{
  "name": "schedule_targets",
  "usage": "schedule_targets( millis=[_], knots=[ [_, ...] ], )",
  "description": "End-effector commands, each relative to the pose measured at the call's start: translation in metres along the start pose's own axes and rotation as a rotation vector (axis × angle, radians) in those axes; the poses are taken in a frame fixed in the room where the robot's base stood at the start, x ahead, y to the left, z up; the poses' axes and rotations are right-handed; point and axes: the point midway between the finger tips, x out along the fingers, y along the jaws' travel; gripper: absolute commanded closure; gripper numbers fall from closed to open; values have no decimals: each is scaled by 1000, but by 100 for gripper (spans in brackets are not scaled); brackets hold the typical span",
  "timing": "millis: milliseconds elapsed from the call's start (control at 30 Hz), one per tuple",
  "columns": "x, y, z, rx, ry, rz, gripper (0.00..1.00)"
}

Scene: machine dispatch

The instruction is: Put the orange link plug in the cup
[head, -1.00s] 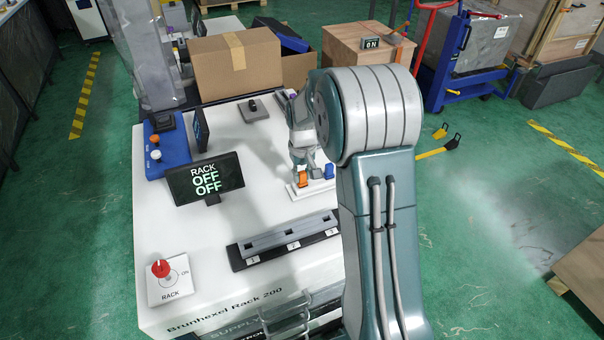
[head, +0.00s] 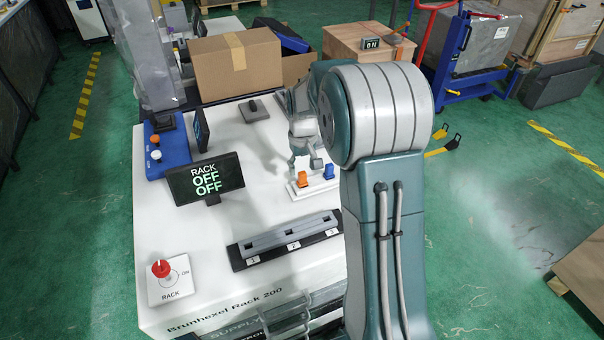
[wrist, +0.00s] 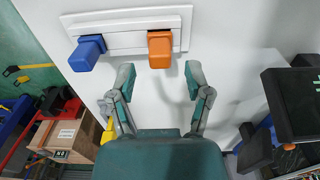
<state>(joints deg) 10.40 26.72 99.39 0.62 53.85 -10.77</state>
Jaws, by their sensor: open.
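The orange link plug (head: 302,180) stands in a white holder (head: 300,193) on the white bench top, beside a blue plug (head: 329,171). The wrist view shows the orange plug (wrist: 160,49) seated in the holder, with the blue plug (wrist: 87,53) to its left. My gripper (wrist: 160,82) is open and empty. Its two fingertips point toward the orange plug, one on each side of its line and a little short of it. In the head view my gripper (head: 306,160) is just above the plugs. I cannot make out a cup in either view.
A dark-based grey slotted rail (head: 290,238) lies in front of the holder. A display (head: 205,178) reading RACK OFF OFF, a red rack knob (head: 161,268) and a blue control box (head: 168,149) stand on the left. A cardboard box (head: 222,68) is behind.

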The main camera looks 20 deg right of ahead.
Motion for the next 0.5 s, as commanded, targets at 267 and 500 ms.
schedule_targets(
  millis=[267,500],
  knots=[
    [-60,0,-1,0,4,1,36],
    [-87,0,0,0,0,0,36]
  ],
)
